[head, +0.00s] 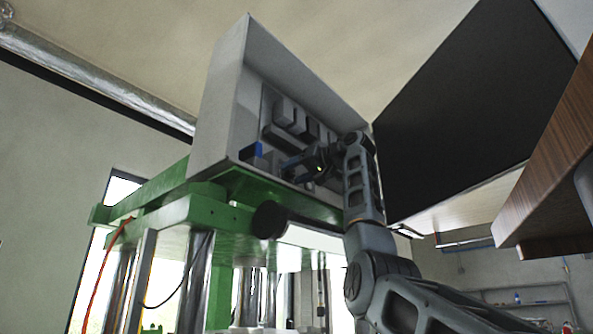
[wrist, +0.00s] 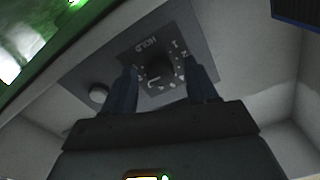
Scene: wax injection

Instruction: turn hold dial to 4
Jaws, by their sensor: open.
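The hold dial (wrist: 158,64) shows in the wrist view as a dark round knob on a grey plate (wrist: 187,38). The plate carries the word HOLD and pale numerals around the knob. My gripper (wrist: 160,68) is open, with one finger to each side of the dial; I cannot tell whether either finger touches it. The fingers cover part of the plate, and the dial's exact setting is too blurred to read. In the head view, my gripper (head: 306,166) is inside the open grey cabinet (head: 222,108), and the dial cannot be made out there.
The cabinet walls stand close around my gripper. A green machine frame (head: 160,207) lies below; a large black panel (head: 465,105) stands right.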

